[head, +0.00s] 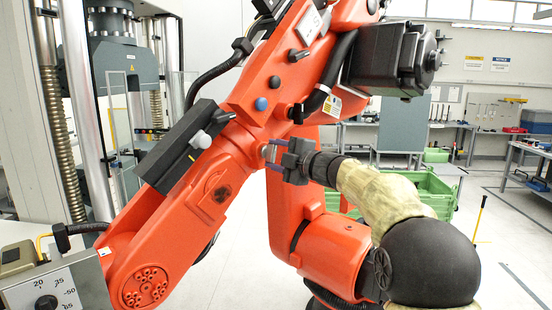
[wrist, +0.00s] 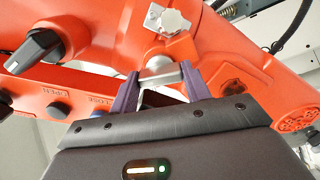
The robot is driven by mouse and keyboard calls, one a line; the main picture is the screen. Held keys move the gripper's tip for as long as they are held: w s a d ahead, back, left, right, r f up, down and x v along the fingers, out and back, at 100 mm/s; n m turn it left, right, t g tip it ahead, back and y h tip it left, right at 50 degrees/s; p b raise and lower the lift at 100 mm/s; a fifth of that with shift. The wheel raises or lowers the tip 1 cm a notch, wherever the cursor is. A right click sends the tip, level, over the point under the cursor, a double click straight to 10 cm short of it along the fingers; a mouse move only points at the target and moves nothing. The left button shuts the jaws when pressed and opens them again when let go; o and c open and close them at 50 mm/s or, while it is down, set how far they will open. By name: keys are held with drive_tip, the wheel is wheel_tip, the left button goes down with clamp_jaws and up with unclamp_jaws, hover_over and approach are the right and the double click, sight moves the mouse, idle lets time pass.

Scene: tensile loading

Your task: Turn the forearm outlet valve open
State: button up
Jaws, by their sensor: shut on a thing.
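My gripper (wrist: 160,78) is shut on a silver metal valve handle (wrist: 158,72) on the orange arm. Its two purple fingers stand on either side of the handle. In the head view my gripper (head: 268,153) reaches the orange industrial arm (head: 225,190) from the right, and the fingers hide most of the handle. An orange panel beside it in the wrist view bears the words OPEN and CLOSE (wrist: 100,101). How far the valve is turned, I cannot tell.
A black knob (wrist: 38,48) and a silver fitting (wrist: 168,20) sit near my gripper. A green crate (head: 436,190) stands behind my arm. Open floor lies at the right.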

drive_tip(key=shift+f, duration=0.1)
drive_tip(key=o, duration=1)
drive_tip(key=b+v, duration=0.6)
drive_tip(key=v, duration=1.1)
drive_tip(key=shift+s+d, duration=0.15)
drive_tip(key=shift+s, duration=0.05)
